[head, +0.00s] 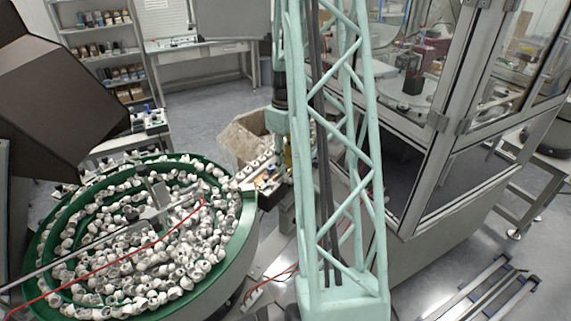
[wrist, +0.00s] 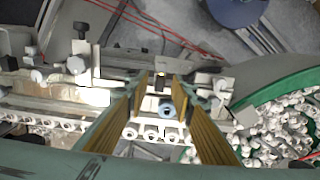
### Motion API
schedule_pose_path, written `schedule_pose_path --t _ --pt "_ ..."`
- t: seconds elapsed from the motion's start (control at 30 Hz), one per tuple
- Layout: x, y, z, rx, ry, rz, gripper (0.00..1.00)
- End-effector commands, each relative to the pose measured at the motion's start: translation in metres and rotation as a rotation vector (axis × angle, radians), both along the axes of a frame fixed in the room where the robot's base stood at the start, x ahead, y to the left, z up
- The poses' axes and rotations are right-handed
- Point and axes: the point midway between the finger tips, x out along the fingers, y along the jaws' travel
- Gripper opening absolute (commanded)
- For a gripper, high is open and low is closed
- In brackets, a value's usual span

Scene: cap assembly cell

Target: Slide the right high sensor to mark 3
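My gripper (wrist: 160,82) points down over the feed track in the wrist view. Its two gold fingers stand apart with a gap between them, so it is open. A small dark and pale block (wrist: 160,73) shows between the fingertips; I cannot tell whether it is the right high sensor, or whether the fingers touch it. A pale bracket with dark ends (wrist: 82,58) stands to the left along the track. In the head view a gold finger (head: 288,153) shows beside the teal lattice, and the fingertips are hard to make out. No mark 3 is readable.
A green-rimmed bowl (head: 238,243) full of white caps stands at the left in the head view; its rim (wrist: 246,105) shows at the right in the wrist view. White caps (wrist: 150,132) lie in a row beneath the fingers. A glazed cabinet (head: 418,190) stands at the right.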

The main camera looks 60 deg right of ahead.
Motion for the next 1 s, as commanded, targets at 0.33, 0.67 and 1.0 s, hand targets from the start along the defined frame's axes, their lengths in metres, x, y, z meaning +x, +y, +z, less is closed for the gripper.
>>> schedule_pose_path --t 0.33,0.67,1.0 --pt "0.0000 0.0000 -0.0032 0.000 0.000 0.000 0.23" --pt "0.0000 0.0000 -0.0031 0.000 0.000 0.000 0.00" --pt "-0.0077 0.0015 -0.0036 0.000 0.000 -0.015 0.00"
